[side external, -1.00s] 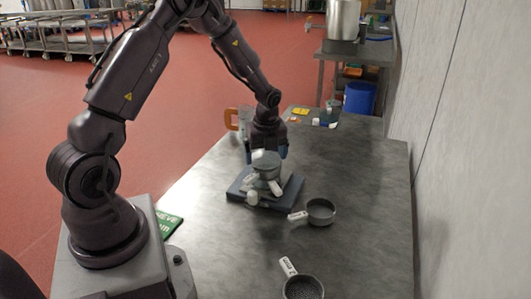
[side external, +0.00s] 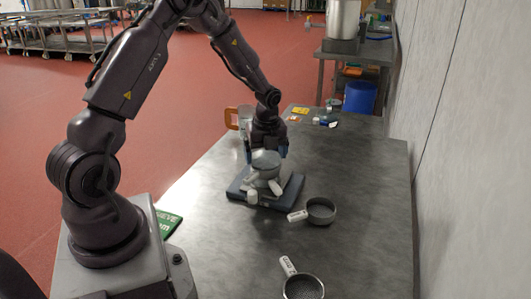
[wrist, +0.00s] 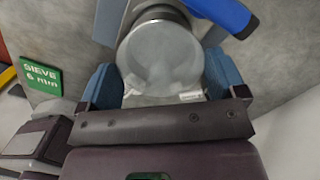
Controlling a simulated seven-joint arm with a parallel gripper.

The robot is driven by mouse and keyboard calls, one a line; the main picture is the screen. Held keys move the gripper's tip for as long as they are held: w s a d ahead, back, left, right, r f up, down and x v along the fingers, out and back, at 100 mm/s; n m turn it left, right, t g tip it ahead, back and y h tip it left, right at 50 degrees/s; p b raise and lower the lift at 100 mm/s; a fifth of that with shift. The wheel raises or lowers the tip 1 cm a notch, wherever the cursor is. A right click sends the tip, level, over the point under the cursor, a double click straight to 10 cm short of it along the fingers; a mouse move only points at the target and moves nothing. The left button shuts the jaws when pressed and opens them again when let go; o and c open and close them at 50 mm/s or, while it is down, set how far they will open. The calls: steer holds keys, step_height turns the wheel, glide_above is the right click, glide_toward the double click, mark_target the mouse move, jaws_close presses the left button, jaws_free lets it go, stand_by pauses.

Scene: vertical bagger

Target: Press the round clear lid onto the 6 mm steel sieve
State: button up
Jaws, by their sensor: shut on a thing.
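The round clear lid (wrist: 160,55) lies between my gripper's two blue fingers in the wrist view. In the side view the lid (side external: 265,157) looks level at the top of a grey round sieve (side external: 263,176). I cannot tell whether the lid is fully seated. The sieve stands on a dark square base (side external: 290,188), with pale handles or tags at its front. My gripper (side external: 267,153) is shut on the lid from above, one finger on each side. The sieve's rim is mostly hidden under the lid in the wrist view.
Two other handled sieves stand on the grey table: one (side external: 321,212) right of the base, one (side external: 303,289) near the front. A green "SIEVE 6 mm" sign (wrist: 41,75) lies at left. The table's right side is clear.

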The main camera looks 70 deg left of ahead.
steer(key=shift+f, duration=0.55)
stand_by(0.4)
steer(key=o, duration=0.6)
steer(key=shift+d+r, duration=0.2)
steer(key=shift+r, duration=1.55)
steer(key=shift+d+r, duration=0.2)
steer(key=shift+r, duration=1.5)
